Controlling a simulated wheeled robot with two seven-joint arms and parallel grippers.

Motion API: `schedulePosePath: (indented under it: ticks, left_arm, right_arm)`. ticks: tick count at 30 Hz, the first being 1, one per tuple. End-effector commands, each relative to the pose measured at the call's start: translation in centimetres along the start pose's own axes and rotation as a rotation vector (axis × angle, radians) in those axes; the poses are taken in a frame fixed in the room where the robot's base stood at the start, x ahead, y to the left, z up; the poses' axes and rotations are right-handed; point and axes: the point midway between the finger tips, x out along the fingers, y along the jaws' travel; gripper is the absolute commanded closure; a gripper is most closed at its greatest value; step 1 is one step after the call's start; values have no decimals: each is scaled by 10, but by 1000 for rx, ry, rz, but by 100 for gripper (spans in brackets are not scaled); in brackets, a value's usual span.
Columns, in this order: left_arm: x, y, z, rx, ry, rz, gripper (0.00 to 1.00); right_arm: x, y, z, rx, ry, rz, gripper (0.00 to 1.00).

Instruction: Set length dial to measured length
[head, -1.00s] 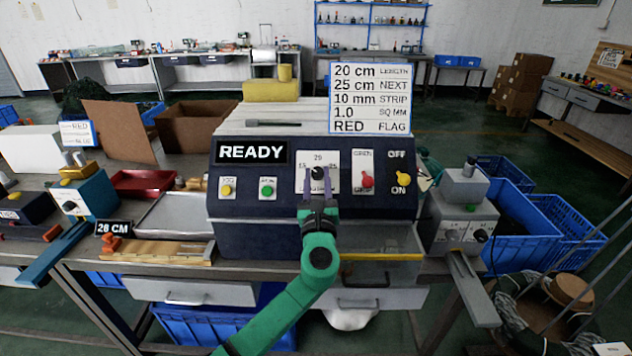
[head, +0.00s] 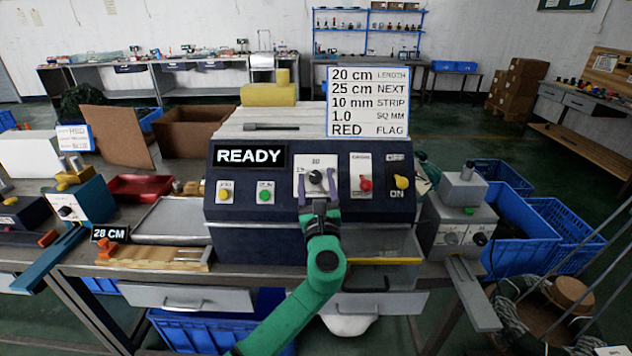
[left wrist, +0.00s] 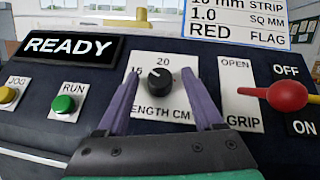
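The black length dial (left wrist: 160,80) sits on a white plate marked LENGTH CM, on the front of the dark blue machine (head: 270,212). In the left wrist view its pale pointer mark faces up and left, between the partly covered 15 and the 20. The dial also shows in the head view (head: 316,177). My left gripper (left wrist: 163,100) is open, one purple finger on each side of the dial, with visible gaps to it. The right finger covers the plate's right part. My right gripper is not in view.
A card (head: 368,102) above reads 20 cm LENGTH, 25 cm NEXT. The READY display (head: 249,157), yellow JOG (head: 224,190) and green RUN (head: 265,191) buttons are left of the dial. The red grip lever (head: 365,184) and yellow OFF/ON switch (head: 401,182) are to its right.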

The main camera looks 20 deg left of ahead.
Motion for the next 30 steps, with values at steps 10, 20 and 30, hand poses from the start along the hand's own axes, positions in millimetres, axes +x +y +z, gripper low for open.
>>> schedulePosePath:
  ticks: [10,20,30]
  left_arm:
    - [-33,1,-3,-2,3,0,32]
    - [-124,1,-4,-2,4,-1,32]
    - [-146,0,0,1,0,0,32]
  right_arm:
    - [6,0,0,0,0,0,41]
    - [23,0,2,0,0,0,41]
    - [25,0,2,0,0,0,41]
